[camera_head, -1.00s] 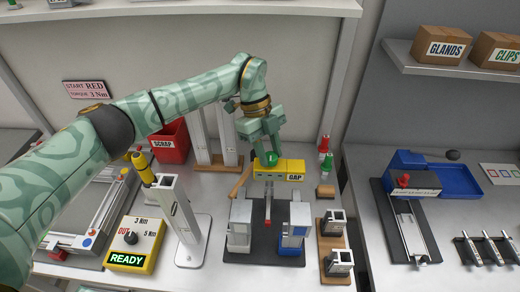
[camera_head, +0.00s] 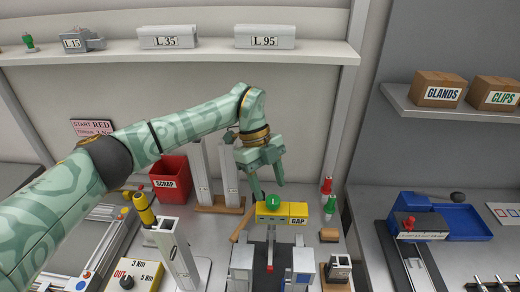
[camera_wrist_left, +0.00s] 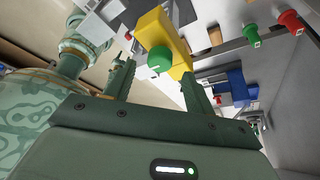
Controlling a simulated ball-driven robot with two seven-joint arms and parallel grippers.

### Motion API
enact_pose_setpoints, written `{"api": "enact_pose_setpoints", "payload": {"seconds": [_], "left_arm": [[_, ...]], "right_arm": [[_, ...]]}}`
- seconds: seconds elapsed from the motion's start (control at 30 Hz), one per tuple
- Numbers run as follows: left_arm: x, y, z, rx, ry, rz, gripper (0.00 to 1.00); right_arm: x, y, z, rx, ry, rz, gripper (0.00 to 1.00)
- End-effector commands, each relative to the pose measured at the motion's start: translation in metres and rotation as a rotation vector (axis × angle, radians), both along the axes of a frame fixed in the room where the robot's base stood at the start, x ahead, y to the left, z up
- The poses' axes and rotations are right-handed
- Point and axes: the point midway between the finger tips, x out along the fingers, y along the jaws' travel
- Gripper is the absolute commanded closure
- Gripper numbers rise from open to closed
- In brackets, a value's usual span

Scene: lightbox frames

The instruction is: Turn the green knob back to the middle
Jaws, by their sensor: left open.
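The green knob (camera_head: 273,201) sits on top of the yellow block labelled GAP (camera_head: 298,209), at the middle of the bench. My left gripper (camera_head: 268,190) is open just above and behind the knob, its fingers pointing down. In the left wrist view the knob (camera_wrist_left: 160,59) shows whole on the yellow block (camera_wrist_left: 158,30), in the gap between the two open fingers (camera_wrist_left: 157,80) and beyond their tips. Nothing is held. I cannot read the knob's angle clearly. My right gripper is not in view.
Two blue-and-grey fixtures (camera_head: 303,266) stand in front of the block. A red SCRAP bin (camera_head: 170,180) and upright posts (camera_head: 229,175) are to the left.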

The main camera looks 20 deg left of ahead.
Motion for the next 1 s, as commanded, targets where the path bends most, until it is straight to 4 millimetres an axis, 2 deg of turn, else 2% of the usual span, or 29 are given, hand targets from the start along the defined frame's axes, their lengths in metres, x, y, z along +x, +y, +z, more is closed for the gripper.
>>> {"api": "enact_pose_setpoints", "payload": {"seconds": [0.1,0.3,0.5,0.67,1.0], "left_arm": [[0.009,0.011,0.031,0.001,-0.005,0.004,0.46],[0.020,0.028,0.081,0.002,-0.004,0.005,0.46],[0.027,0.038,0.112,0.001,-0.002,0.002,0.46],[0.028,0.041,0.120,0.001,-0.001,0.001,0.46],[0.028,0.041,0.121,0.000,-0.001,0.000,0.46]], "right_arm": [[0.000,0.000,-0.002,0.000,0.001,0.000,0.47],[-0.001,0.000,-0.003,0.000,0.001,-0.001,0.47],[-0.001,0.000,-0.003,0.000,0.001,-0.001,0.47],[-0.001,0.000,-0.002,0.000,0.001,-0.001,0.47],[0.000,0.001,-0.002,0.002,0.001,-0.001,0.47]]}}
